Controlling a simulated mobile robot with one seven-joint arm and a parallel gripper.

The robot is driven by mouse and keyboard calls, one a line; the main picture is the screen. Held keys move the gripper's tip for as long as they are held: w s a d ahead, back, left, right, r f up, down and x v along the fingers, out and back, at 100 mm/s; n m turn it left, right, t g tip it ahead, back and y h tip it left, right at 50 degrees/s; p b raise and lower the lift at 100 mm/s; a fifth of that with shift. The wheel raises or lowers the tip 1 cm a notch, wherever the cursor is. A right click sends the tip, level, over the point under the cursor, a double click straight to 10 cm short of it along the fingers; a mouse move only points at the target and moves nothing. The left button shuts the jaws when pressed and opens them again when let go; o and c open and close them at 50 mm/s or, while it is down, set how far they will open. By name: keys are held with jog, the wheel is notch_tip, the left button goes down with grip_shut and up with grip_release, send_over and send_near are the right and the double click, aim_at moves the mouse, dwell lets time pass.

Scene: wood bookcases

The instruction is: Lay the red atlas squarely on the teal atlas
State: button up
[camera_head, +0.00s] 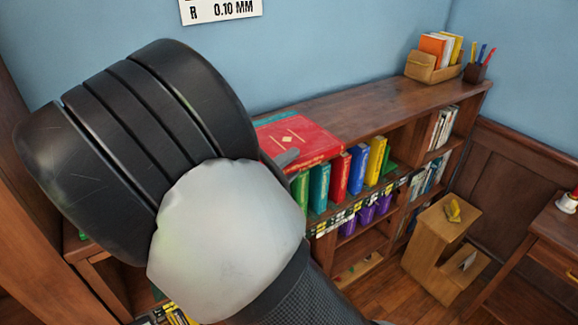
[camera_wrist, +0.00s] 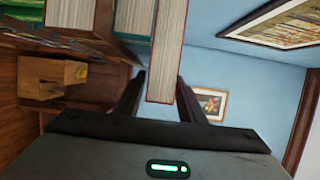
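The fingers look open, with narrow gaps on both sides of the atlas. A teal-edged book (camera_wrist: 133,20), likely the teal atlas, lies directly beside it in that view, on the underside. I cannot tell how squarely they line up. In the head view my arm hides most of the gripper and the stack's left part.
Upright coloured books, including a blue one (camera_head: 357,168), fill the shelf below. A wooden box of books (camera_head: 432,66) and a pen cup (camera_head: 475,72) stand at the top's far right. The bookcase top (camera_head: 375,103) between is clear. A wooden stool (camera_head: 443,228) stands on the floor.

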jog(key=b+v, duration=0.1)
jog(key=v, duration=1)
jog(key=shift+s+a+b, duration=0.15)
jog(key=shift+s+b, duration=0.2)
